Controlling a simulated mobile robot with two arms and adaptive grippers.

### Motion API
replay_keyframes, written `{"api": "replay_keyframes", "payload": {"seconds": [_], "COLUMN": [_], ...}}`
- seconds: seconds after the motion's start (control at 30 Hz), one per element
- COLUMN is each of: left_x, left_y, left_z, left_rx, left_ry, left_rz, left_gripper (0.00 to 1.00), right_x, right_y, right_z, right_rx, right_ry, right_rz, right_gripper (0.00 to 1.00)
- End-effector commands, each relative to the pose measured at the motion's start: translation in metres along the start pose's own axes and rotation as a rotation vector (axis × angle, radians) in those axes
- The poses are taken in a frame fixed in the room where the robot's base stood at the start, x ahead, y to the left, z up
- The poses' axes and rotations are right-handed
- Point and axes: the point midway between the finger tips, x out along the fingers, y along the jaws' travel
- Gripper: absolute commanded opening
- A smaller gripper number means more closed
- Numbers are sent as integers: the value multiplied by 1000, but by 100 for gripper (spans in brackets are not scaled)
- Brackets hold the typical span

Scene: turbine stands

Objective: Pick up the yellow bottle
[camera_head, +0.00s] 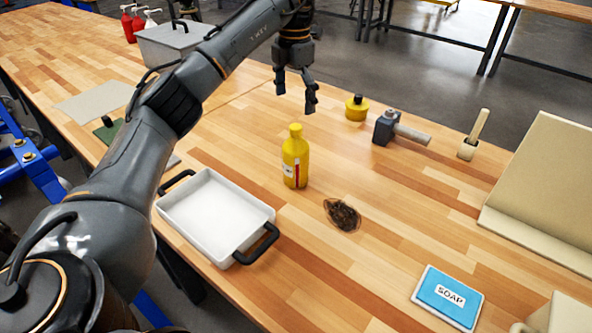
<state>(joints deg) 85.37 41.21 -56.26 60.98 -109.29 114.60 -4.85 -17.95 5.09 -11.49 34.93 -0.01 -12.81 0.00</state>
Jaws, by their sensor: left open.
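The yellow bottle (295,158) stands upright on the wooden table, near the middle of the head view. It has a yellow cap and a white and red label. My left gripper (296,97) hangs above and beyond the bottle in the picture, fingers pointing down. It is open and empty, apart from the bottle. My left arm reaches in from the lower left across the table. My right gripper does not show.
A white tray (178,207) with black handles sits left of the bottle. A dark scouring pad (343,214), blue soap box (448,296), yellow round container (356,108), mallet (386,128) and beige board (545,185) lie to the right. Bare table surrounds the bottle.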

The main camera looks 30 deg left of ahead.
Motion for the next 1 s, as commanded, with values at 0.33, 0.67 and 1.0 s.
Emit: {"api": "replay_keyframes", "payload": {"seconds": [0.33,0.67,1.0], "left_x": [46,93,132], "left_y": [0,0,0], "left_z": [-1,0,1], "left_rx": [1,0,0], "left_ry": [5,1,3], "left_rz": [-2,0,-2], "left_gripper": [92,92,92], "right_x": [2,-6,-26], "right_y": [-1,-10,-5], "right_z": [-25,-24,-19], "right_rx": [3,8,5], "right_ry": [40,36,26], "right_rz": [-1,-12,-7], "right_gripper": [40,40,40]}}
